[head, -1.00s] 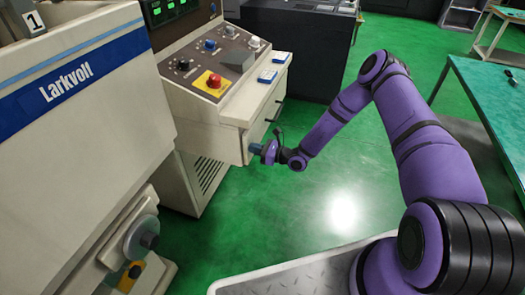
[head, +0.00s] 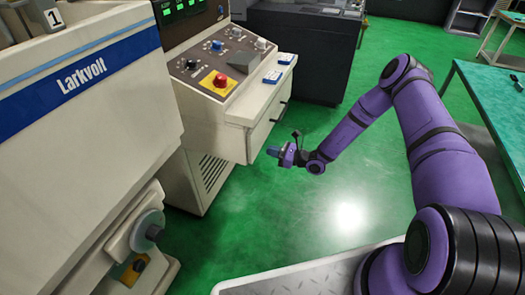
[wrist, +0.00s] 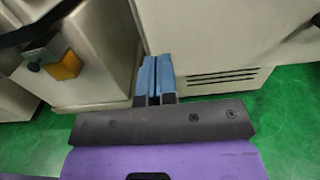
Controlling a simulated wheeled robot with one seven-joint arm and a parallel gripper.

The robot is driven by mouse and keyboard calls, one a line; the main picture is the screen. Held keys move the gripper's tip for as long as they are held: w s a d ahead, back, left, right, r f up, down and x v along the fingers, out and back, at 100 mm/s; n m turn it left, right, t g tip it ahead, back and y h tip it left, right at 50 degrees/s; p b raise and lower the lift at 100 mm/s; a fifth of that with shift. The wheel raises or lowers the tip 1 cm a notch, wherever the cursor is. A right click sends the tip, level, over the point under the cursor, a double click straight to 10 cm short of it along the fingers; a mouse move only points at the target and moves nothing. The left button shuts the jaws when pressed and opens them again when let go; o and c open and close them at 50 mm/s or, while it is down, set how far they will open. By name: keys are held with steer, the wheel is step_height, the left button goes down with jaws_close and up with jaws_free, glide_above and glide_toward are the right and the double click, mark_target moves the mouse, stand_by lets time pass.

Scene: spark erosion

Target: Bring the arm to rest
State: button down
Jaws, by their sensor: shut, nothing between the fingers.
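My gripper (head: 273,152) is at the end of my purple arm, right of the machine's control cabinet and over the green floor. In the wrist view its two blue fingers (wrist: 153,78) lie side by side, shut, with nothing seen between them. The fingers point toward the cabinet's lower part, and in the head view a gap of floor shows between them and the cabinet. My forearm reaches down and left from a raised elbow.
The cream Larkvolt machine (head: 90,110) fills the left, with a control panel (head: 222,65) carrying a red button. Its drawer front (head: 265,120) is near my gripper. A green-topped table (head: 490,100) stands at the right. Open green floor (head: 260,215) lies below the arm.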

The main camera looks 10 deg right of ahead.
steer(key=v, duration=0.8)
steer(key=s+a+r+n+g+h, duration=0.15)
steer(key=s+r+n+g, duration=0.35)
steer(key=r, duration=0.6)
steer(key=s+a+r+n+g+h, duration=0.1)
steer(key=s+r+n+g+h, duration=0.1)
steer(key=r+n, duration=0.65)
steer(key=s+a+r+n+g+h, duration=0.15)
steer(key=s+r+n+g, duration=0.25)
steer(key=r, duration=1)
steer(key=s+d+r+n+t+h, duration=0.3)
steer(key=s+r+h, duration=0.2)
steer(key=s+r, duration=0.4)
steer(key=s+d+r+n+t+h, duration=0.3)
steer(key=s+r, duration=0.6)
steer(key=s, duration=0.7)
steer(key=shift+d+r+n+h, duration=0.2)
steer(key=shift+d+n+h, duration=0.4)
steer(key=shift+h, duration=0.4)
steer(key=shift+a, duration=0.1)
